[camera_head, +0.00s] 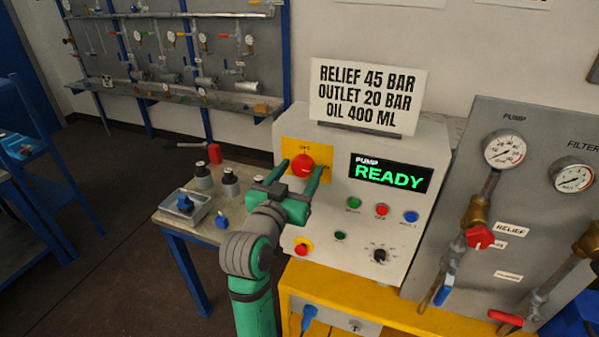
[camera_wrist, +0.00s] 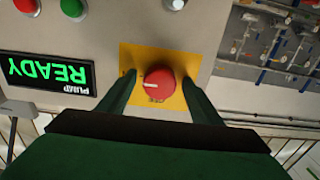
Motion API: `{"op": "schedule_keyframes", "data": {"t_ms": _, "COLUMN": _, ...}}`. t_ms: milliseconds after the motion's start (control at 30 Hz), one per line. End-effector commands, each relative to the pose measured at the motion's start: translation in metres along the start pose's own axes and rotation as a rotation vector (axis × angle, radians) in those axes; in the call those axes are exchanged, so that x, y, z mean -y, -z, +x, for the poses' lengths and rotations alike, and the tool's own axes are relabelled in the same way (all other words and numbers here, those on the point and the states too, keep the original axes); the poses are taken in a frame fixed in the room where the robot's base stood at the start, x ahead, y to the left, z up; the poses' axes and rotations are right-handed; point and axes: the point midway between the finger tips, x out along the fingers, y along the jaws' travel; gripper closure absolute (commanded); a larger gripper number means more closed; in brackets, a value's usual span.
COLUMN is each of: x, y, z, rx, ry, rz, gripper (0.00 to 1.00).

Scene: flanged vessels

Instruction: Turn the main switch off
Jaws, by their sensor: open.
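The main switch is a round red knob (camera_head: 302,165) on a yellow plate (camera_head: 321,152), at the upper left of the grey control box (camera_head: 375,152). My gripper (camera_head: 298,178) is in front of the plate, its green fingers open on either side of the knob. In the wrist view the red knob (camera_wrist: 159,81) shows between the two fingertips (camera_wrist: 160,78), with a gap on both sides. A pale mark lies on the knob.
Below the display are green, red and blue buttons (camera_head: 410,216), a black dial (camera_head: 380,254) and a red button on yellow (camera_head: 303,246). A grey panel with gauges (camera_head: 504,149) and valves stands at right. A small table (camera_head: 172,216) with bottles stands at left.

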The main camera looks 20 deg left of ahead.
Motion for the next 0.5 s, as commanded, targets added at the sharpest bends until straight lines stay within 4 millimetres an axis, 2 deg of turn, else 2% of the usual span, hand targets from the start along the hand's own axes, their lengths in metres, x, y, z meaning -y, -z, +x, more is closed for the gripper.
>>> {"op": "schedule_keyframes", "data": {"t_ms": 67, "x": 0.0, "y": 0.0, "z": -0.0001, "rx": 0.0, "ry": 0.0, "rz": 0.0, "gripper": 0.41}}
{"op": "schedule_keyframes", "data": {"t_ms": 233, "x": 0.0, "y": 0.0, "z": -0.0002, "rx": 0.0, "ry": 0.0, "rz": 0.0, "gripper": 0.82}}
{"op": "schedule_keyframes", "data": {"t_ms": 500, "x": 0.0001, "y": -0.0001, "z": -0.0003, "rx": 0.0, "ry": 0.0, "rz": -0.015, "gripper": 0.82}}
